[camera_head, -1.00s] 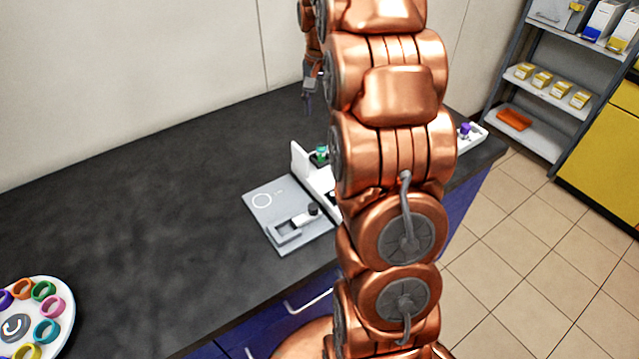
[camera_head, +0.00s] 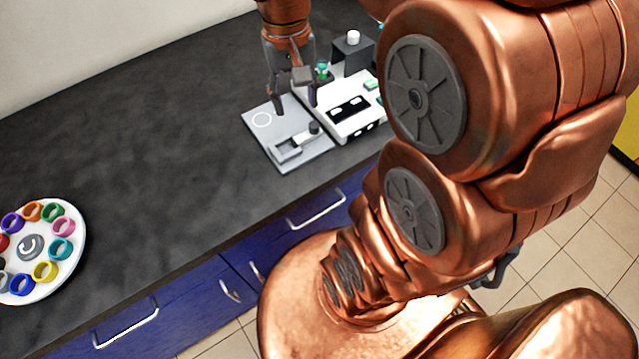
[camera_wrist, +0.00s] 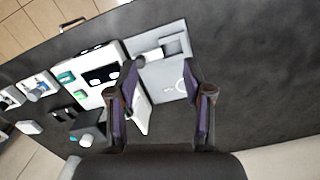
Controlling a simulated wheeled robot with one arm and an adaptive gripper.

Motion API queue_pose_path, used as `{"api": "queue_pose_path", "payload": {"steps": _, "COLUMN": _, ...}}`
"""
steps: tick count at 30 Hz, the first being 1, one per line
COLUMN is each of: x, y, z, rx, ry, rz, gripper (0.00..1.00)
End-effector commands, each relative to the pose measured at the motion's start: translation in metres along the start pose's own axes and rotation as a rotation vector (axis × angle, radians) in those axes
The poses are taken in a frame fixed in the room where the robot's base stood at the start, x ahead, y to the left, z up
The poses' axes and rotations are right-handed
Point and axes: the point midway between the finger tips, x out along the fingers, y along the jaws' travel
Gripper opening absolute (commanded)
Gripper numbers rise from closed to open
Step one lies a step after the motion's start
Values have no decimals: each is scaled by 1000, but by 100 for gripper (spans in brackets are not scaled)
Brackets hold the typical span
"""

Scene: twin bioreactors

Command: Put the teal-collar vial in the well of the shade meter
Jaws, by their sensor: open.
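In the head view a small teal-topped item (camera_head: 322,68), which looks like the teal-collar vial, stands behind the white instrument near a dark box. I cannot pick it out surely in the wrist view. The white instrument (camera_head: 350,121) has dark windows on top and also shows in the wrist view (camera_wrist: 84,66); I cannot tell whether it is the shade meter or where its well is. My gripper (camera_head: 293,103) is open and empty, pointing down above the grey plate (camera_head: 262,133) beside the instrument. In the wrist view the fingers (camera_wrist: 160,72) are spread over that plate (camera_wrist: 163,88).
A dark box with a white knob (camera_head: 353,38) stands behind the instrument. A white round tray (camera_head: 75,270) of coloured rings lies at lower left. The black counter (camera_head: 160,150) between is clear.

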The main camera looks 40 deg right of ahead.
Motion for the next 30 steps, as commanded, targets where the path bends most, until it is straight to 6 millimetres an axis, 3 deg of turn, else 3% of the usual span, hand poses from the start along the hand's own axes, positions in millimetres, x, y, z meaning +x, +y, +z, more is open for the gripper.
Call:
{"api": "queue_pose_path", "payload": {"steps": 9, "x": 27, "y": -11, "z": 88, "rx": -186, "ry": -33, "rz": 16, "gripper": 51}}
{"api": "queue_pose_path", "payload": {"steps": 15, "x": 45, "y": -11, "z": 133, "rx": -286, "ry": -47, "rz": 24, "gripper": 51}}
{"api": "queue_pose_path", "payload": {"steps": 21, "x": 57, "y": -8, "z": 155, "rx": -335, "ry": -60, "rz": 29, "gripper": 51}}
{"api": "queue_pose_path", "payload": {"steps": 30, "x": 58, "y": -8, "z": 158, "rx": -342, "ry": -62, "rz": 30, "gripper": 51}}
